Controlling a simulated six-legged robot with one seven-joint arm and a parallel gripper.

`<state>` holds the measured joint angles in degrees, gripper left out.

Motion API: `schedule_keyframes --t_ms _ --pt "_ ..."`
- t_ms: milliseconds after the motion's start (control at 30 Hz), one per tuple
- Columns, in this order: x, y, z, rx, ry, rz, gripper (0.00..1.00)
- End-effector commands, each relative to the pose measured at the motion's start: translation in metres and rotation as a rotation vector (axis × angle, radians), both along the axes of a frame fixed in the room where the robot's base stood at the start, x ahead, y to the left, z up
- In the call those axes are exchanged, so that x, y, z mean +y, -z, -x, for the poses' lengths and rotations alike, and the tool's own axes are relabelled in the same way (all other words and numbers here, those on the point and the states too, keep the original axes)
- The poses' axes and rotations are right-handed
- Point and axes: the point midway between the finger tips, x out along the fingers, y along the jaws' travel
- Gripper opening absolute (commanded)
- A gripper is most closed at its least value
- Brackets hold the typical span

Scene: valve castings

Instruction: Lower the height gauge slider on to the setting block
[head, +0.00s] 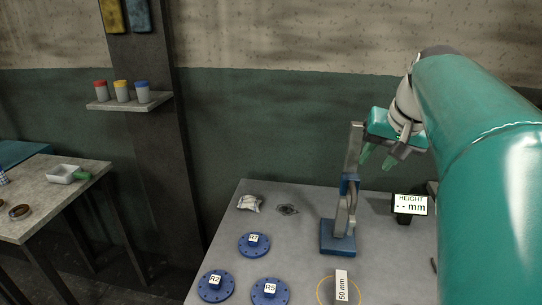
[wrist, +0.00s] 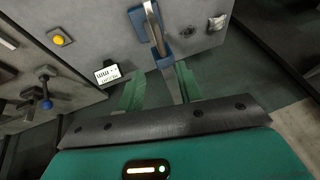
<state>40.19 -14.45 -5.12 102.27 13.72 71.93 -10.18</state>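The height gauge (head: 338,240) stands upright on the grey table, with a blue base, a grey column and a blue slider (head: 349,186) partway up. It also shows at the top of the wrist view (wrist: 158,35).
A height display (head: 410,206) reading "-- mm" stands right of the gauge. Blue flanges labelled R2 (head: 216,286) and R5 (head: 270,292), another flange (head: 254,244), a crumpled rag (head: 249,203) and a dark stain (head: 287,209) are left of it. A side table (head: 45,215) stands farther left.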

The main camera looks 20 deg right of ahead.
Motion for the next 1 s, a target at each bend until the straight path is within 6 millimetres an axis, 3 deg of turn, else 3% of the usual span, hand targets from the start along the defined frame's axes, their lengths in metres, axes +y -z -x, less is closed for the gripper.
schedule_keyframes --t_ms 300,500,700,933,1000 --pt "-0.005 0.059 -0.027 0.004 -0.002 -0.002 0.36" --pt "-0.007 0.088 -0.043 0.002 -0.005 -0.001 0.36" --pt "-0.009 0.101 -0.050 0.000 -0.004 0.000 0.36" --pt "-0.009 0.102 -0.050 0.001 -0.005 0.001 0.36" --pt "-0.008 0.101 -0.050 0.001 -0.005 0.001 0.26"
